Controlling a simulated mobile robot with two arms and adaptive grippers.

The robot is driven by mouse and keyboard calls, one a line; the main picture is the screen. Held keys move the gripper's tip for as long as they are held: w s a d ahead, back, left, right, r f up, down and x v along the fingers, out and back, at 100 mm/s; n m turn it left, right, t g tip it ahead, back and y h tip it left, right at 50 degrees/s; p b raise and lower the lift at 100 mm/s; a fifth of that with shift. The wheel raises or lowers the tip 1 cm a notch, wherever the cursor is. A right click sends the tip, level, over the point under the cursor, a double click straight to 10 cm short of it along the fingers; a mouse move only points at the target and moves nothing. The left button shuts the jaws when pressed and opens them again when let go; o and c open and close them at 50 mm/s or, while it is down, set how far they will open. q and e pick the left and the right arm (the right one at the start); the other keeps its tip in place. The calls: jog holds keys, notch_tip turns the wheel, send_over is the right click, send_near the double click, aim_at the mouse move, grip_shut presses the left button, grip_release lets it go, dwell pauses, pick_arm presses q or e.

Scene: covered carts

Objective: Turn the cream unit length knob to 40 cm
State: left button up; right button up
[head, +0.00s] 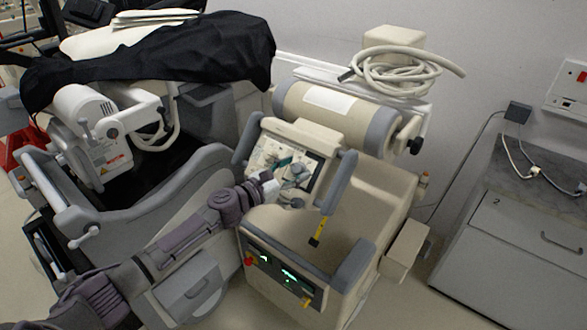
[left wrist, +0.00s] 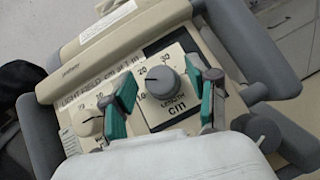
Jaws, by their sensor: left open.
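The cream unit (head: 305,133) has a tilted control panel with grey side handles. In the left wrist view, its dark grey length knob (left wrist: 161,82) sits on a white dial labelled "LENGTH cm", with 10, 20 and 30 legible; the 40 mark is not legible. I cannot tell which mark the knob points to. My left gripper (left wrist: 160,84) is open, its teal fingers on either side of the knob, with visible gaps. In the head view, my left gripper (head: 278,178) is at the panel's front left. My right gripper is not in view.
A second, cream knob (left wrist: 89,122) sits left of the left finger. A coiled cream hose (head: 395,75) lies behind. A black cloth (head: 190,50) covers equipment at the left. A grey cabinet (head: 510,245) stands at the right.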

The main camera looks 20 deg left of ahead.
pick_arm(q)
jog(key=shift+c, duration=0.3)
grip_shut()
